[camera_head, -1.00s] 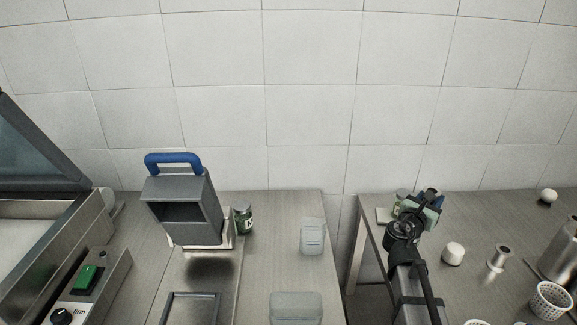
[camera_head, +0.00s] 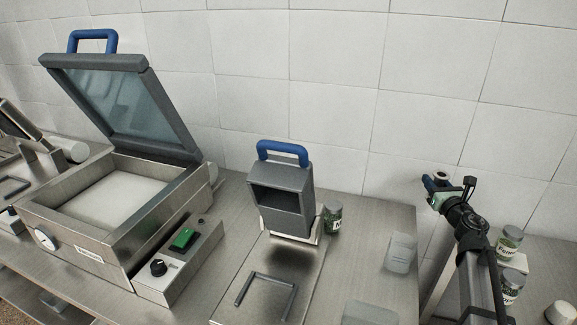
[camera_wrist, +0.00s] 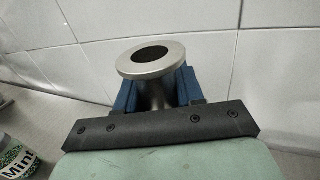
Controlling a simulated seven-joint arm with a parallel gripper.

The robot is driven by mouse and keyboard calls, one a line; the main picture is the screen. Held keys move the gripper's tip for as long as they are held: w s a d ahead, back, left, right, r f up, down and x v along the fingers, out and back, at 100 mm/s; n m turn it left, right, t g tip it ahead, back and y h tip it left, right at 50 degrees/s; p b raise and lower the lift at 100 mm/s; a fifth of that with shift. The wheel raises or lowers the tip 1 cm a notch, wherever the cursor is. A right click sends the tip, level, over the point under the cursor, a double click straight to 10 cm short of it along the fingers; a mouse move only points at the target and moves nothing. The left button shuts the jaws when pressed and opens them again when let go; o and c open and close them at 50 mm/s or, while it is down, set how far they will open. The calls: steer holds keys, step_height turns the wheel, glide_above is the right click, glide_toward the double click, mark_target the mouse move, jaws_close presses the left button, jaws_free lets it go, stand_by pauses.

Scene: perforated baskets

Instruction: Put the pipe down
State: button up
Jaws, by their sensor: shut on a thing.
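The pipe is a short metal piece with a wide round flange and an open bore. It fills the top middle of the wrist view (camera_wrist: 146,60) and shows small in the head view (camera_head: 441,176). My gripper (camera_head: 452,188) is shut on the pipe below its flange, with blue pads at both sides in the wrist view (camera_wrist: 155,88). The pipe stands roughly upright in the jaws, above the gap between the two tables. The lower part of the pipe is hidden by the gripper.
A steel table (camera_head: 345,260) holds a grey sealer with a blue handle (camera_head: 282,190), a green-labelled jar (camera_head: 333,218) and clear containers (camera_head: 400,252). A large open-lidded machine (camera_head: 120,195) stands left. Jars (camera_head: 509,240) stand on the right table. A Mint jar (camera_wrist: 17,158) shows in the wrist view.

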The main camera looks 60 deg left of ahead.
steer(key=s+a+n+g+y, duration=0.1)
steer(key=s+a+n+g, duration=0.4)
steer(key=s+a+g, duration=0.25)
steer(key=n+g+h, duration=0.4)
steer(key=n+g, duration=0.3)
steer(key=g, duration=0.4)
glide_above(370, 219)
steer(key=shift+r, duration=0.1)
steer(key=shift+t, duration=0.25)
steer(key=shift+w+f, duration=0.1)
steer(key=shift+f, duration=4.9)
steer(key=shift+f, duration=0.15)
steer(key=o, duration=1.2)
steer(key=shift+c, duration=0.2)
